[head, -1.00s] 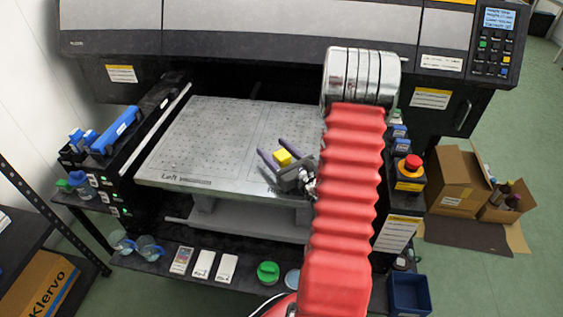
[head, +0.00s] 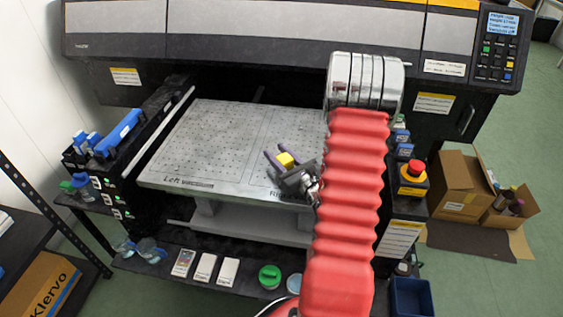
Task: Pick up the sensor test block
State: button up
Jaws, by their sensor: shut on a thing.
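The fingers point toward the back left. I cannot tell whether the block touches the bed or is a little above it. My red sleeved arm covers the right edge of the bed.
The printer body (head: 270,35) overhangs the back of the bed. A blue tool (head: 119,133) lies on the left side rail. A red emergency button (head: 413,168) stands right of my arm. The rest of the bed is clear.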

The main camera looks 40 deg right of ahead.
jog(key=shift+r, duration=0.2)
notch_tip(320, 180, up, 10)
jog(key=shift+f, duration=0.2)
dwell(0.4)
dwell(0.8)
